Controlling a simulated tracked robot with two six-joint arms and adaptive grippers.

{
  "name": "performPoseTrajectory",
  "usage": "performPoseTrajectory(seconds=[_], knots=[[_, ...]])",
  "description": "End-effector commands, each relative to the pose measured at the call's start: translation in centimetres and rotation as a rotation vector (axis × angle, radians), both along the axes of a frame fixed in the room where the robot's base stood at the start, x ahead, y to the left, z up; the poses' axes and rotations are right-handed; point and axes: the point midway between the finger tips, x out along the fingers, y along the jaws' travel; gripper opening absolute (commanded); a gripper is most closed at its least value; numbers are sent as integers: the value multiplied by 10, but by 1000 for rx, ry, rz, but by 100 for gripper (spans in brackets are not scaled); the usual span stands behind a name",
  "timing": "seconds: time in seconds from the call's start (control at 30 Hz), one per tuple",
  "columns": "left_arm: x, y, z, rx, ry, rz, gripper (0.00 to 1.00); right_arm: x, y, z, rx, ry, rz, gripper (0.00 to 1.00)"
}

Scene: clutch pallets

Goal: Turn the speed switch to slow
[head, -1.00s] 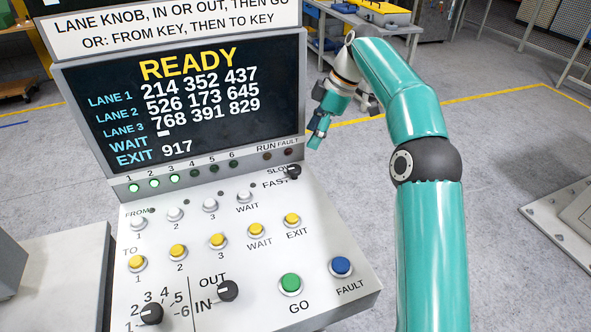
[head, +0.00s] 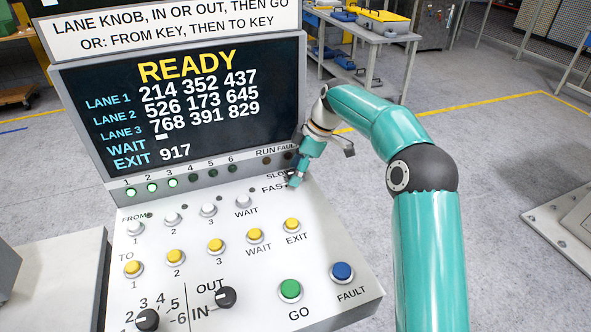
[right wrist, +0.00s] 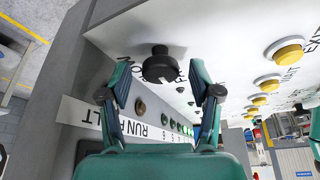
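The speed switch is a black knob beside the SLOW and FAST labels, at the right end of the sloping panel. In the right wrist view the black speed switch (right wrist: 159,66) stands between and just beyond my fingertips. I cannot tell which label it points to. My right gripper (head: 294,182) covers most of the switch in the head view. In the right wrist view the right gripper (right wrist: 160,78) is open, with one finger on each side of the knob and a gap to it. My left gripper is not in view.
The panel (head: 205,275) also carries yellow and white buttons, a green GO button (head: 290,290), a blue FAULT button (head: 342,272), an IN/OUT knob (head: 226,297) and a numbered lane knob (head: 147,320). The screen (head: 180,105) reads READY and rises behind the switch. Open floor lies right of the panel.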

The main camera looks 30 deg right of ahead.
Motion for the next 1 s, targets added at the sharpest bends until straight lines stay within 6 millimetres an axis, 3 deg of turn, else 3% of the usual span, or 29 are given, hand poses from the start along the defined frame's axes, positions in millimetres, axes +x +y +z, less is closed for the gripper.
performPoseTrajectory(seconds=[0.03, 0.33, 0.67, 1.0], knots=[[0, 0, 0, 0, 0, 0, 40, 0, 0, 0, 0, 0, 0, 55], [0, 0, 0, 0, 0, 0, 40, 0, 0, 0, -1, -1, 0, 5], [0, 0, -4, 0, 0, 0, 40, 0, 0, 0, -1, -1, -35, 4], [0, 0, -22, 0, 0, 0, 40, -1, 1, -1, -3, -6, -231, 4]])
